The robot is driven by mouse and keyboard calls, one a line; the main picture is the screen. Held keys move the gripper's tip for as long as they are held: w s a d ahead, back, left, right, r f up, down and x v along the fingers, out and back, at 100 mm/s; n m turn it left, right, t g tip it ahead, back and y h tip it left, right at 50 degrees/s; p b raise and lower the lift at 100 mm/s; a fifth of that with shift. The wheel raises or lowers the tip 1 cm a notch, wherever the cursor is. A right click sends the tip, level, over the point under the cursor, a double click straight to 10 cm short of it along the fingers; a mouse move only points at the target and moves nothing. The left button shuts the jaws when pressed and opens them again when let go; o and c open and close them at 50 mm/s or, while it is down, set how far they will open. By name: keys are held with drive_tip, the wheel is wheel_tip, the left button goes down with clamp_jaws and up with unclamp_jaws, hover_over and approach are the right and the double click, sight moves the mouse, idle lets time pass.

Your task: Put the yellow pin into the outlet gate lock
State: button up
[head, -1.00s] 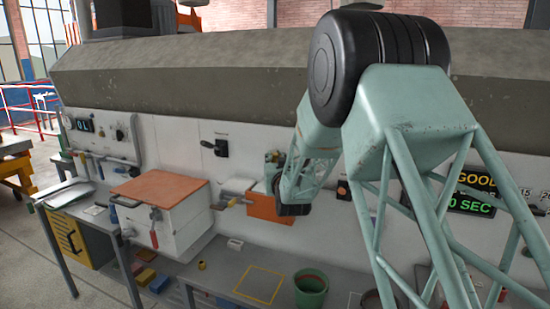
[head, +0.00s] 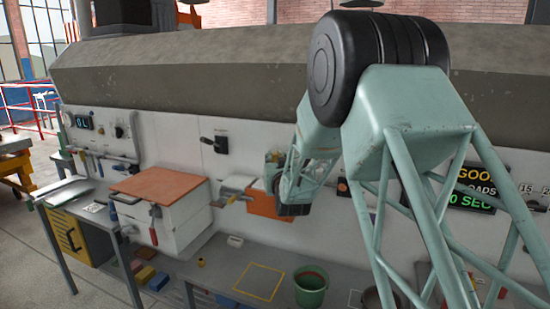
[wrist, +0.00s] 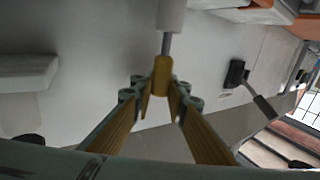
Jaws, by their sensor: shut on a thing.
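In the wrist view my gripper (wrist: 158,92) has its two yellow-padded fingers closed around a yellow pin (wrist: 162,72). A thin metal rod runs from the pin up to a pale cylinder (wrist: 171,14) at the top edge. I cannot tell whether that cylinder belongs to the pin or to something in front of it. In the head view my arm's end is in front of an orange panel (head: 262,203) on the white wall; my fingers and the pin cannot be made out there. I cannot identify the outlet gate lock with certainty.
A white box with an orange-brown lid (head: 158,184) stands left of the orange panel. A black wall handle (head: 214,144) is above. The grey bench below holds a green bucket (head: 311,288) and a yellow outlined square (head: 259,283).

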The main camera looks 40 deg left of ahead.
drive_tip(key=shift+f+b, duration=1.15)
drive_tip(key=shift+f, duration=0.25)
idle(0.4)
drive_tip(key=o, duration=1)
drive_tip(key=shift+c, duration=0.2)
drive_tip(key=shift+s+d, duration=0.15)
drive_tip(key=v, duration=1.1)
drive_tip(key=shift+s+d, duration=0.25)
